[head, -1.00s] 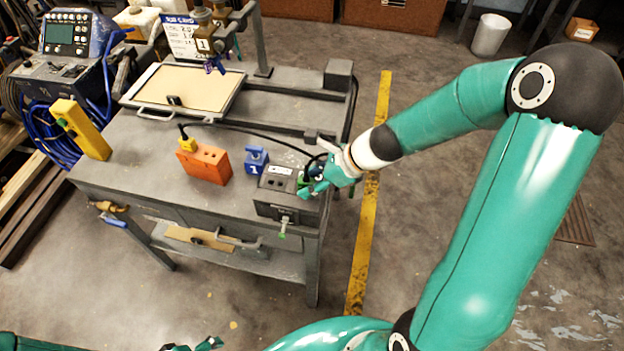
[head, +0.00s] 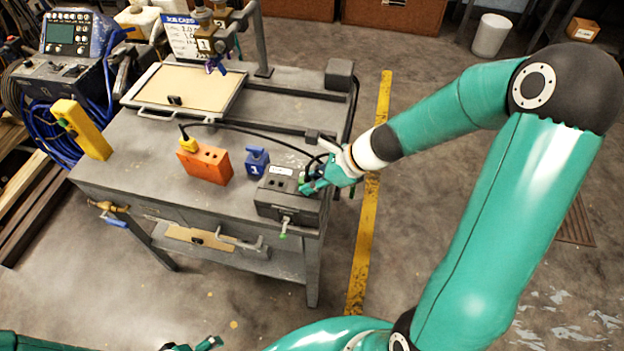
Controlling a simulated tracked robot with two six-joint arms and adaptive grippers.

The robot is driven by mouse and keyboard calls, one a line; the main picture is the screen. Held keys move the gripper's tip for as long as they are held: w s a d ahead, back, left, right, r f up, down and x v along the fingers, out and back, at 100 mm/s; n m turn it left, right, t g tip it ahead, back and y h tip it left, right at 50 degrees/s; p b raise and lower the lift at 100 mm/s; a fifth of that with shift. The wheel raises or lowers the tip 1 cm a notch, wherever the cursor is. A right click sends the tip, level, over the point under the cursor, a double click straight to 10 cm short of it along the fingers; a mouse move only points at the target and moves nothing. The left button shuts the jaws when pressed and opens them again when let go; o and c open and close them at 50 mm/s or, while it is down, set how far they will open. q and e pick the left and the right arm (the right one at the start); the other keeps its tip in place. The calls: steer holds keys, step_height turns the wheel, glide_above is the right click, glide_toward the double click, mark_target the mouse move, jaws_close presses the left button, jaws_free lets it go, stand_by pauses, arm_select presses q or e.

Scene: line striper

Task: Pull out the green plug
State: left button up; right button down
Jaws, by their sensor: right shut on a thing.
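My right gripper (head: 316,183) is at the right end of the dark grey socket box (head: 287,210), near the front right corner of the bench. It is shut on the green plug (head: 303,178), which is mostly hidden by the fingers. I cannot tell how deep the plug sits in the box. A black cable runs across the bench to the gripper area. Only the fingertips of my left gripper (head: 205,345) show at the bottom edge, away from the bench.
An orange block (head: 208,166) with a yellow plug (head: 187,144) and a blue block marked 1 (head: 256,161) stand left of the box. A yellow device (head: 82,130) is at the bench's left edge. A framed board (head: 187,90) lies behind.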

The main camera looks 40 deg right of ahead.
steer(key=shift+r, duration=0.35)
steer(key=shift+r+p, duration=0.2)
steer(key=shift+p, duration=0.15)
steer(key=shift+r, duration=0.15)
steer(key=shift+r+p, duration=1.7)
steer(key=shift+p, duration=0.1)
